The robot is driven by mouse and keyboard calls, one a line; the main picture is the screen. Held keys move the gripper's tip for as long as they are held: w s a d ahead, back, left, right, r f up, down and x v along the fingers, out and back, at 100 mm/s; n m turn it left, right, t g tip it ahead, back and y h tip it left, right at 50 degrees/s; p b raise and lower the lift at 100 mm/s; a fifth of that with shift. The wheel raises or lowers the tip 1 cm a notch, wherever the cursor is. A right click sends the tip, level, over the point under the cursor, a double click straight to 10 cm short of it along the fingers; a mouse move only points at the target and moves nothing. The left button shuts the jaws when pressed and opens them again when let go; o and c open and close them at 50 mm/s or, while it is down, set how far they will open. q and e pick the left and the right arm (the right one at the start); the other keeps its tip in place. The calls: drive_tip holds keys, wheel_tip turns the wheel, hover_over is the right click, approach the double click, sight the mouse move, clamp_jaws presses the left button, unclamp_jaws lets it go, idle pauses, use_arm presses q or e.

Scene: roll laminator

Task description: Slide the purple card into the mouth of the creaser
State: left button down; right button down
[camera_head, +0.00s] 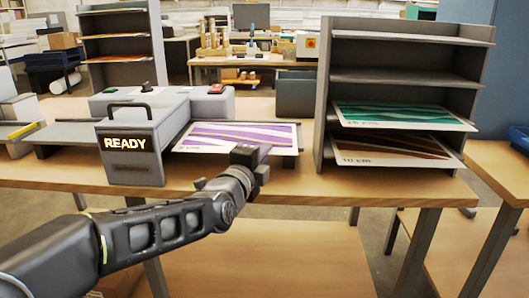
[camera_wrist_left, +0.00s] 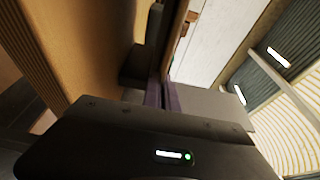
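The purple card (camera_head: 225,134), with white and purple wavy bands, lies flat on a dark bed at the right side of the creaser (camera_head: 131,150). The creaser is a grey box with a black handle and a lit READY sign (camera_head: 129,143). The card's left edge is close to the machine; whether any of it is inside the mouth is hidden. My left gripper (camera_head: 254,156) is at the card's front right part, overlapping its near edge in the head view. Its fingers look close together, but whether they hold the card is unclear. My right gripper is not in view.
A grey rack (camera_head: 321,95) stands right of the card, with a green card (camera_head: 398,116) and a brown card (camera_head: 390,149) on its lower shelves. Another rack (camera_head: 118,20) stands back left. A red button (camera_head: 216,88) is behind the card. The wooden table's front strip (camera_head: 300,185) is clear.

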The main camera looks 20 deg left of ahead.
sight(196, 150)
use_arm(q)
drive_tip(key=shift+s+a+r+p, duration=0.1)
drive_tip(key=shift+s+a+p, duration=0.15)
drive_tip(key=shift+a, duration=0.35)
drive_tip(key=shift+s+a+r+p, duration=0.15)
drive_tip(key=shift+a+p, duration=0.1)
drive_tip(key=shift+a, duration=0.3)
drive_tip(key=shift+s+a+p, duration=0.1)
drive_tip(key=shift+a+p, duration=0.25)
drive_tip(key=shift+p, duration=0.1)
drive_tip(key=a+p, duration=0.2)
drive_tip(key=s+a+p, duration=0.1)
drive_tip(key=a+p, duration=0.1)
drive_tip(key=p, duration=0.1)
drive_tip(key=s+a+p, duration=0.1)
drive_tip(key=a+p, duration=0.1)
drive_tip(key=a, duration=0.1)
drive_tip(key=shift+s, duration=0.25)
drive_tip(key=a+p, duration=0.1)
drive_tip(key=s+a+p, duration=0.1)
drive_tip(key=a, duration=0.1)
drive_tip(key=shift+p, duration=0.4)
drive_tip(key=shift+s+a+f+p, duration=0.1)
drive_tip(key=shift+s+a+p, duration=0.1)
drive_tip(key=shift+a+p, duration=0.25)
drive_tip(key=shift+s+a+f+p, duration=0.1)
drive_tip(key=shift+s+a+p, duration=0.15)
drive_tip(key=shift+a, duration=0.4)
drive_tip(key=shift+f+b, duration=0.25)
drive_tip(key=shift+b, duration=0.1)
